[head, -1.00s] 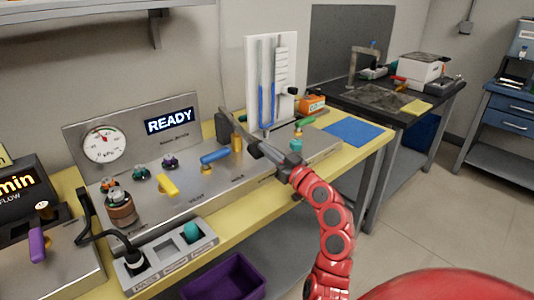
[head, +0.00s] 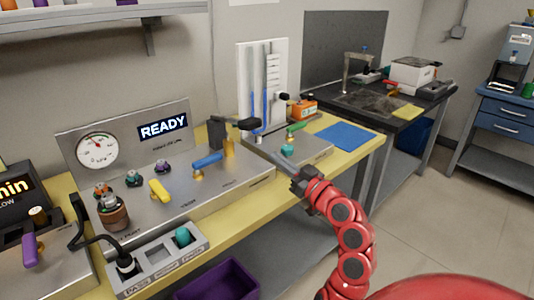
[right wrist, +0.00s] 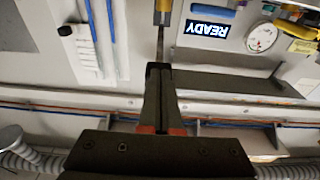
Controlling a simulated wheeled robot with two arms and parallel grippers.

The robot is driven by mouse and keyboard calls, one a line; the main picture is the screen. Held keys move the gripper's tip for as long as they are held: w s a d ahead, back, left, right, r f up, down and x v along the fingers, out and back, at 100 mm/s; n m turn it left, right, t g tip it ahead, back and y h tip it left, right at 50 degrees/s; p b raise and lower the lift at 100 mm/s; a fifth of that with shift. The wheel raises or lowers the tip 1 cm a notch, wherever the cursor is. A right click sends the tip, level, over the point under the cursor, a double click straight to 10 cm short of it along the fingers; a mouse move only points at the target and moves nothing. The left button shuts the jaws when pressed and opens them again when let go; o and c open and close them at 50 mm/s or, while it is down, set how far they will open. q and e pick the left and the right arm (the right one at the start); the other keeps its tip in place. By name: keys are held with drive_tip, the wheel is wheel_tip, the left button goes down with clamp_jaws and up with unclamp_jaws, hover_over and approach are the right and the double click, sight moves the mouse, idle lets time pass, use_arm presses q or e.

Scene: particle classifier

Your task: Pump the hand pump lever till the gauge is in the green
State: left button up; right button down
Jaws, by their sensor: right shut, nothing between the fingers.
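The hand pump (head: 229,146) has a brass body beside a dark block on the grey panel. Its lever ends in a black grip (head: 249,124) at the upper right of the body. The round gauge (head: 97,151) is at the panel's left; its needle and zone colours are too small to read surely. My right gripper (head: 274,158) is shut and empty, below and right of the lever grip, apart from it. In the right wrist view the shut fingers (right wrist: 159,72) point toward a brass part (right wrist: 163,12), and the gauge (right wrist: 262,38) shows upside down. My left gripper is not in view.
A READY display (head: 163,127) is right of the gauge. A blue-handled valve (head: 207,160) and a yellow-handled one (head: 159,190) stand left of the pump. A white tube board (head: 243,70) rises behind it. A blue mat (head: 348,136) lies at the right.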

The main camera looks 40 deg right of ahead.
drive_tip(key=shift+s+d, duration=0.1)
drive_tip(key=shift+s, duration=1.1)
idle(1.0)
drive_tip(key=w+r+g+p, duration=0.2)
drive_tip(key=r+p, duration=0.7)
drive_tip(key=p, duration=0.6)
drive_tip(key=w+r+g+p, duration=0.2)
drive_tip(key=r+g+p, duration=0.3)
drive_tip(key=r+p, duration=0.4)
drive_tip(key=p, duration=0.5)
drive_tip(key=shift+w+a+r+h+p, duration=0.2)
drive_tip(key=shift+a+h+p, duration=0.1)
drive_tip(key=shift+a+p, duration=0.1)
drive_tip(key=shift+f, duration=0.1)
drive_tip(key=shift+w, duration=0.1)
